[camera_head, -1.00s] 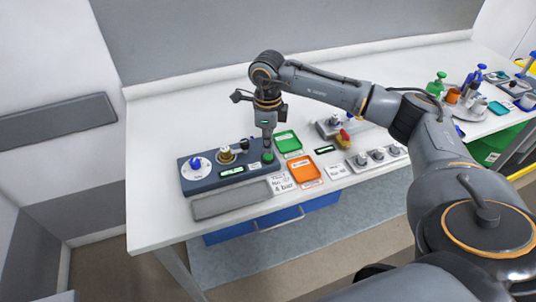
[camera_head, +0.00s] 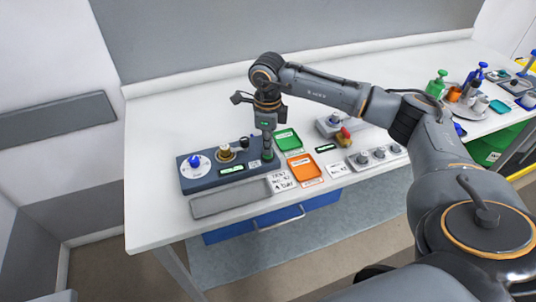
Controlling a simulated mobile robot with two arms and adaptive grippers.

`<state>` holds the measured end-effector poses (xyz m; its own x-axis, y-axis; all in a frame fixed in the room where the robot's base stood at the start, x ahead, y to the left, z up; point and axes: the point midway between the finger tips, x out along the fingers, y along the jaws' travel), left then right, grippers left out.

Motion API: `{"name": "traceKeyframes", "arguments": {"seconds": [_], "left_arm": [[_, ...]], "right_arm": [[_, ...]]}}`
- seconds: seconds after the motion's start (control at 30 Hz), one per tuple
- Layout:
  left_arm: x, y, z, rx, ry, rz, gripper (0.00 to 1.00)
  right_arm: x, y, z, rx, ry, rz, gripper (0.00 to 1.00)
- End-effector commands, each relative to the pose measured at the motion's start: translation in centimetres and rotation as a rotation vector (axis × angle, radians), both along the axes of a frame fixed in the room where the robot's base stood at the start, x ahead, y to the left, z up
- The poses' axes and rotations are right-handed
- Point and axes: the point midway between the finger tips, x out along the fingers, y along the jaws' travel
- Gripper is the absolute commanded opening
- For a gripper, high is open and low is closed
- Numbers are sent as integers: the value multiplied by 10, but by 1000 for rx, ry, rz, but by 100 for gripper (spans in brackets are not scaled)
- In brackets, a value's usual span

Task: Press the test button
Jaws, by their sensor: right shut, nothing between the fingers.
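A dark control panel (camera_head: 204,183) lies on the white bench, with a blue knob on a white dial (camera_head: 195,161), a brass-coloured fitting (camera_head: 227,154) and small displays. A green button (camera_head: 268,157) sits at the panel's right end; any lettering for it is too small to read. My right gripper (camera_head: 267,151) points straight down, shut and empty, with its fingertips right at the green button and hiding most of it. I cannot tell whether they touch it or press it down. My left gripper is not in view.
Green (camera_head: 287,139) and orange (camera_head: 305,170) trays lie right of the panel, beside label cards. A grey strip (camera_head: 230,200) lies in front. A switch box (camera_head: 375,157) and a valve with a red handle (camera_head: 343,134) stand farther right. Bottles stand at far right.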

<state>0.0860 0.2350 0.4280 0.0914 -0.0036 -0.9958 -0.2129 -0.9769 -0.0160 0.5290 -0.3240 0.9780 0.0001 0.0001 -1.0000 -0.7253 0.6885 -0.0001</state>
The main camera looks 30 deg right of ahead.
Motion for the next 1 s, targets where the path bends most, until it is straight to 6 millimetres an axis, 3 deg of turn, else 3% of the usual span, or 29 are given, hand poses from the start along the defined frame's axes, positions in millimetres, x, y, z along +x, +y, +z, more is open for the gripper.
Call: {"name": "traceKeyframes", "arguments": {"seconds": [0.17, 0.47, 1.0], "left_arm": [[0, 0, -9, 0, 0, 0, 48], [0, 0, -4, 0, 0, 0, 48], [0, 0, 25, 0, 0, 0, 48]], "right_arm": [[0, 0, -11, 0, 0, 0, 0], [0, 0, -5, 0, 0, 0, 0], [0, 0, 42, 1, -1, 0, 0]]}}
